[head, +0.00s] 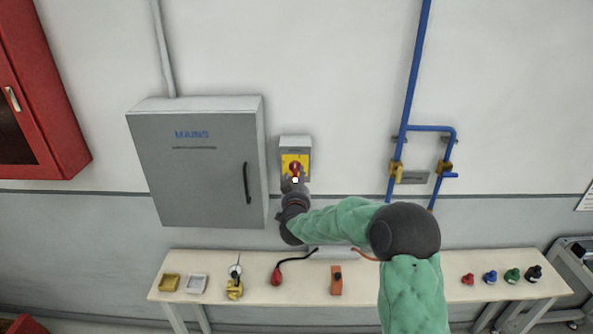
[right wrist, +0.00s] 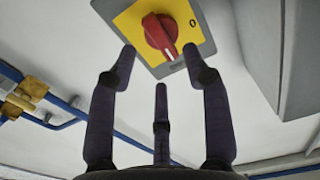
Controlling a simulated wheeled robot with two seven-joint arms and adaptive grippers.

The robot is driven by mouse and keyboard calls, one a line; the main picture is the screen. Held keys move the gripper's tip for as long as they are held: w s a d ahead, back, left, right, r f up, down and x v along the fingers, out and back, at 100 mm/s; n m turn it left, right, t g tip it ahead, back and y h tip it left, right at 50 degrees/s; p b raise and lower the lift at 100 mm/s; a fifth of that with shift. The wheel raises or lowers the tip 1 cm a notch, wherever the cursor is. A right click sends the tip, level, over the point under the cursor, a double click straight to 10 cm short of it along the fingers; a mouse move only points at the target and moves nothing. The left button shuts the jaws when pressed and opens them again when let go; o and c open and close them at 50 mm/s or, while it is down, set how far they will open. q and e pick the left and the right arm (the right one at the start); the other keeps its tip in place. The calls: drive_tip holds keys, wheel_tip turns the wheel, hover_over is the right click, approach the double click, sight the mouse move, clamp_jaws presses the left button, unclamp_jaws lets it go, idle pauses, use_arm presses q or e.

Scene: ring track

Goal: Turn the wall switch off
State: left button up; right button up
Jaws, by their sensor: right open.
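The wall switch (head: 295,147) is a grey box with a yellow plate and a red rotary handle, mounted on the wall right of the MAINS cabinet. In the right wrist view its red handle (right wrist: 161,34) sits on the yellow plate, with an "O" mark beside it. My right gripper (head: 295,181) is at the lower part of the switch in the head view. In the right wrist view the right gripper (right wrist: 158,66) has its dark fingers spread apart, with the handle just beyond the fingertips and nothing held. Contact with the handle cannot be told. My left gripper is not seen.
A grey MAINS cabinet (head: 197,190) with a black handle stands close left of the switch. Blue pipes (head: 410,85) with yellow valves run at right. A table (head: 420,286) below holds several small items. A red cabinet (head: 60,110) hangs at far left.

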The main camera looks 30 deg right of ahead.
sight(297, 169)
drive_tip(key=shift+x, duration=2.1)
clamp_jaws()
